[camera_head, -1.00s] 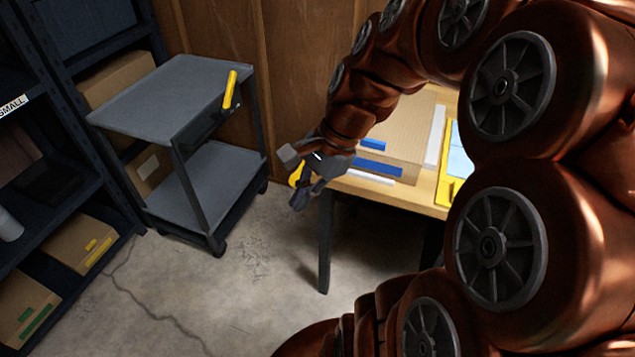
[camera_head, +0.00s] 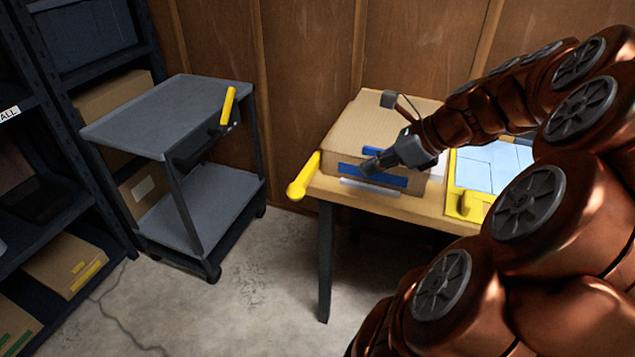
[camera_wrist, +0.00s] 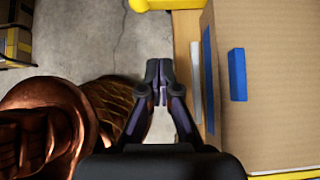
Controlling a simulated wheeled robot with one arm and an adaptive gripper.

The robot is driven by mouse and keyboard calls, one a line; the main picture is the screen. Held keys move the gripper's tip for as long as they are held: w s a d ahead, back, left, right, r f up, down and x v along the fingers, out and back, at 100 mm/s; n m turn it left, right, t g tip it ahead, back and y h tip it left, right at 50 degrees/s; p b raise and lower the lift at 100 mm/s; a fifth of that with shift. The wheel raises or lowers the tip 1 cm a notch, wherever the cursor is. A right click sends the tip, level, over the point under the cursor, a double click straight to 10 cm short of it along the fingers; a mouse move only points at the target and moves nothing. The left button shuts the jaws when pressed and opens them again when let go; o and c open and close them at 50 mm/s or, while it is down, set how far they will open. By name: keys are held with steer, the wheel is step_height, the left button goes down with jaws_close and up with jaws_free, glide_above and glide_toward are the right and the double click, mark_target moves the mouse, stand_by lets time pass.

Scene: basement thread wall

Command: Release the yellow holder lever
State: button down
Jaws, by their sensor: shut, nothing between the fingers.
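A yellow lever (camera_head: 304,176) with a rounded end sits at the table's left end, beside the cardboard box (camera_head: 345,130). A second yellow lever (camera_head: 228,105) stands upright on a dark bracket at the cart's right edge. I cannot tell which is the holder lever. My gripper (camera_head: 371,170) is shut and empty in front of the box's blue strip, to the right of the table lever and apart from it. In the wrist view, its fingertips (camera_wrist: 160,82) meet over the floor beside the table edge. A yellow part (camera_wrist: 166,4) shows at the top edge there.
The grey cart (camera_head: 165,120) stands left of the table (camera_head: 400,205), with bare floor (camera_head: 260,270) between and in front. A yellow-framed panel (camera_head: 490,175) lies on the table's right. Dark shelves (camera_head: 60,200) line the left. My arm hides the table's right end.

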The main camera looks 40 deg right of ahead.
glide_toward(306, 187)
step_height(306, 187, down, 5)
steer(key=w+a, duration=0.1)
steer(key=w, duration=0.1)
steer(key=shift+w+a+r+b, duration=0.25)
steer(key=shift+w+a+b, duration=0.25)
steer(key=shift+w, duration=0.4)
steer(key=shift+w+a+p, duration=0.1)
steer(key=shift+a+p, duration=0.1)
steer(key=shift+p, duration=0.1)
